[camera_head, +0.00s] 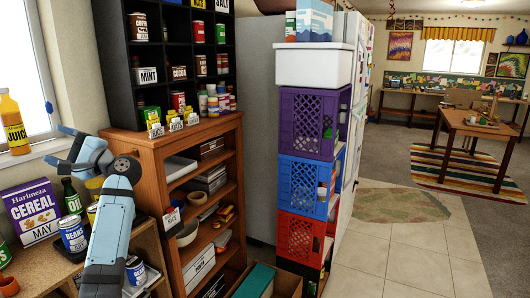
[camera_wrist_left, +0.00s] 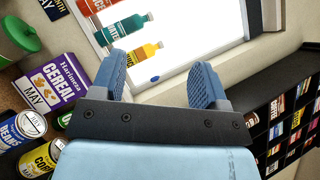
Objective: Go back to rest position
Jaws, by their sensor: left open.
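My left arm reaches up from the bottom left in the head view. Its gripper (camera_head: 58,146) is open and empty, with its fingers pointing left toward the window. In the left wrist view the two blue fingers (camera_wrist_left: 156,70) are wide apart with nothing between them. Beyond them are the window and several bottles, among them a yellow juice bottle (camera_wrist_left: 143,51) and a green one (camera_wrist_left: 122,27). The fingers appear apart from these bottles. My right gripper is in neither view.
A cereal box (camera_head: 32,212) and cans stand on the low shelf below the gripper. A wooden bookcase (camera_head: 190,133) with a black shelf unit (camera_head: 115,75) on it stands just right. Stacked purple (camera_head: 306,115), blue (camera_head: 300,180) and red crates (camera_head: 298,236) stand further right. Tiled floor is clear beyond.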

